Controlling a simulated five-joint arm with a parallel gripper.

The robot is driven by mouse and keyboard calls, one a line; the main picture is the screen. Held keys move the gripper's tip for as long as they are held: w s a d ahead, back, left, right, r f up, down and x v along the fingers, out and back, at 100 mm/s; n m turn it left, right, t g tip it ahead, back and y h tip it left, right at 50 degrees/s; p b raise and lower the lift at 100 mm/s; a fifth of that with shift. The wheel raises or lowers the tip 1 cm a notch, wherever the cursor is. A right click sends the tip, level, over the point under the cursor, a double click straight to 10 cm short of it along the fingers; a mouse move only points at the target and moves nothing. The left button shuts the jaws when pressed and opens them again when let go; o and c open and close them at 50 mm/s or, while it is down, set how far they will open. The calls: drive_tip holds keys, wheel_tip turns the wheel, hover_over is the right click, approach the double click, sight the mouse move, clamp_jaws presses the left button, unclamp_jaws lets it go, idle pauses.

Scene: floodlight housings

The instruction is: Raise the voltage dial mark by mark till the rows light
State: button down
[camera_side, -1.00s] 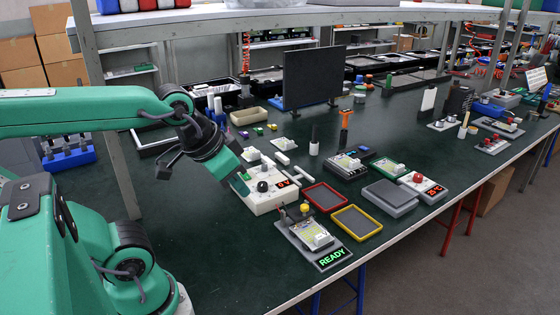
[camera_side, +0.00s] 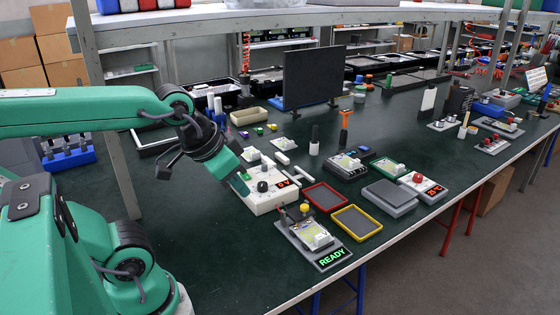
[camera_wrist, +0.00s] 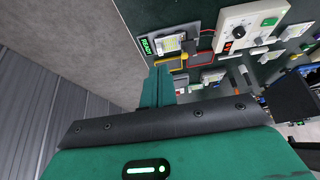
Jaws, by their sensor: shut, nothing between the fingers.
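A white supply box (camera_side: 268,201) stands left of the middle of the bench in the side view. It has a black dial (camera_side: 262,186) and a small red display (camera_side: 285,183) that seems to read 0 V. The box also shows at the top of the wrist view (camera_wrist: 262,20). My gripper (camera_side: 243,187) is shut and empty, at the left of the box in the side view; I cannot tell whether it touches. A lamp board (camera_side: 316,235) sits on a grey test stand (camera_side: 295,240) with a green READY sign (camera_side: 333,258). I see no clear lit rows.
A red-rimmed tray (camera_side: 324,208) and a yellow-rimmed tray (camera_side: 378,232) lie right of the box. A grey lidded box (camera_side: 390,198) and a unit with a red knob and display (camera_side: 423,187) stand further right. Bare green bench lies in front of the supply box.

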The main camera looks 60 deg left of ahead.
drive_tip(key=c, duration=2.1)
unclamp_jaws()
drive_tip(key=o, duration=0.7)
drive_tip(key=shift+w, duration=0.1)
drive_tip(key=o, duration=0.3)
drive_tip(key=shift+w+a+r, duration=0.1)
drive_tip(key=shift+w+a, duration=0.05)
drive_tip(key=shift+w, duration=0.05)
drive_tip(key=shift+o, duration=0.2)
drive_tip(key=w+a+n+g, duration=0.2)
drive_tip(key=w+a+n, duration=0.25)
drive_tip(key=w, duration=0.25)
drive_tip(key=w+a+f+n+g, duration=0.1)
drive_tip(key=w+a+f+n, duration=0.1)
drive_tip(key=a, duration=0.3)
drive_tip(key=w+a+f+n+g, duration=0.1)
drive_tip(key=w+a+f+n, duration=0.1)
drive_tip(key=w+a+f, duration=0.3)
drive_tip(key=w+a+f+n+g, duration=0.1)
drive_tip(key=w+a+f+n, duration=0.1)
drive_tip(key=a, duration=0.5)
drive_tip(key=shift+w+a+f+n+g, duration=0.25)
drive_tip(key=shift+w+f+g, duration=0.15)
drive_tip(key=shift+w+f, duration=0.55)
drive_tip(key=shift+w+a+f, duration=0.15)
drive_tip(key=shift+a+f, duration=0.25)
drive_tip(key=shift+a, duration=0.1)
